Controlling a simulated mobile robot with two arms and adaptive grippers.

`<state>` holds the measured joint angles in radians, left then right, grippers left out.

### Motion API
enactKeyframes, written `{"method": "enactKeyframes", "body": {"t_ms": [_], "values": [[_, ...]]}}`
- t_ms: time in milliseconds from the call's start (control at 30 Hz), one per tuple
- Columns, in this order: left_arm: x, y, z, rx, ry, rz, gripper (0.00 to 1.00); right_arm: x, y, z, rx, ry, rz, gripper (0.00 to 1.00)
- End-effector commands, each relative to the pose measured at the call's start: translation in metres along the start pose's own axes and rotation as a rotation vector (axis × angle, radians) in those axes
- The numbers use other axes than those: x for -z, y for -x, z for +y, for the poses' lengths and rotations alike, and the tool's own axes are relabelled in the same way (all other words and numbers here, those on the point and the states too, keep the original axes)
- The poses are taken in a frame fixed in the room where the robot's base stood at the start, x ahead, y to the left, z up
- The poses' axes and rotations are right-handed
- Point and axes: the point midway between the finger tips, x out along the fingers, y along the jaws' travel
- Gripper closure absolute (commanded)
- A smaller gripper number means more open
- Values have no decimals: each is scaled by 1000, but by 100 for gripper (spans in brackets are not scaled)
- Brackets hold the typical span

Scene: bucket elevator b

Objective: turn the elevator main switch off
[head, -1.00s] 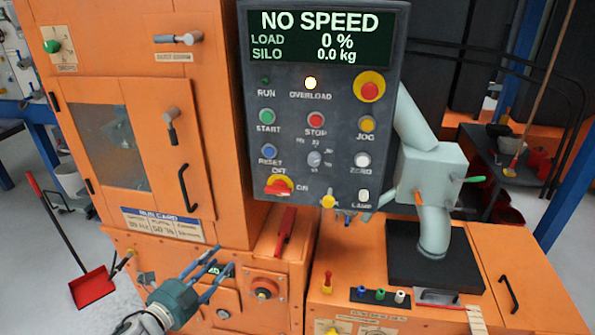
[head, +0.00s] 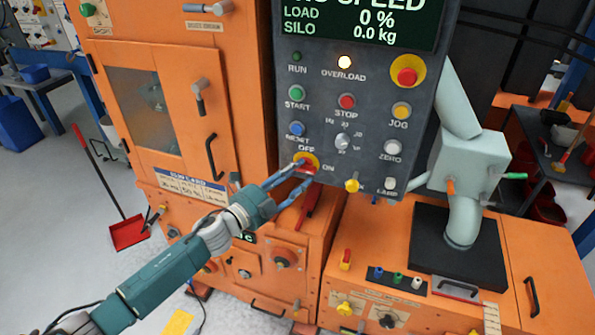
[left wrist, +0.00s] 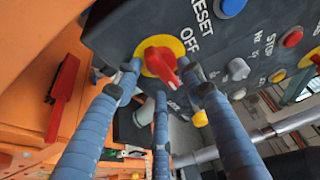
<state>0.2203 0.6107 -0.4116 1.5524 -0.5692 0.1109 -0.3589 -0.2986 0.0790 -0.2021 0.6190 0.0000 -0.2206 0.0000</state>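The main switch (head: 308,162) is a red knob on a yellow disc at the lower left of the dark control panel, between the OFF and ON labels. In the left wrist view the red knob (left wrist: 161,63) has its handle slanting to the lower right, away from OFF and toward the ON side. My left gripper (head: 304,172) reaches the switch, with blue fingertips beside the knob. In the left wrist view its fingers (left wrist: 160,78) are spread on either side of the knob, with a third below. I cannot tell whether they touch it. My right gripper is out of view.
Close above the switch are the blue RESET button (head: 296,129) and a grey selector (head: 342,141). A yellow knob (head: 352,185) sits at the panel's lower edge. A red lever (head: 308,206) hangs just below. The OVERLOAD lamp (head: 344,62) is lit.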

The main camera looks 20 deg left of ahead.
Motion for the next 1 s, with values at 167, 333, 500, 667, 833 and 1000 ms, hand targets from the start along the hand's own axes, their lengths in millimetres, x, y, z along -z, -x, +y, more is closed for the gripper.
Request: {"method": "enactKeyframes", "body": {"t_ms": [167,333,500,667,833,1000], "values": [[0,-8,0,-1,0,1,60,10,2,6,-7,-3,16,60],[0,-8,1,-1,0,0,60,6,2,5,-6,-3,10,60],[0,-7,1,-1,0,1,84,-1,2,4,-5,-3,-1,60],[1,-8,0,0,0,2,100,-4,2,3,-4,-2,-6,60],[1,-8,1,0,2,2,100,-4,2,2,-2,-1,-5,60],[2,-8,3,10,25,3,100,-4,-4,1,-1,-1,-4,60]]}}
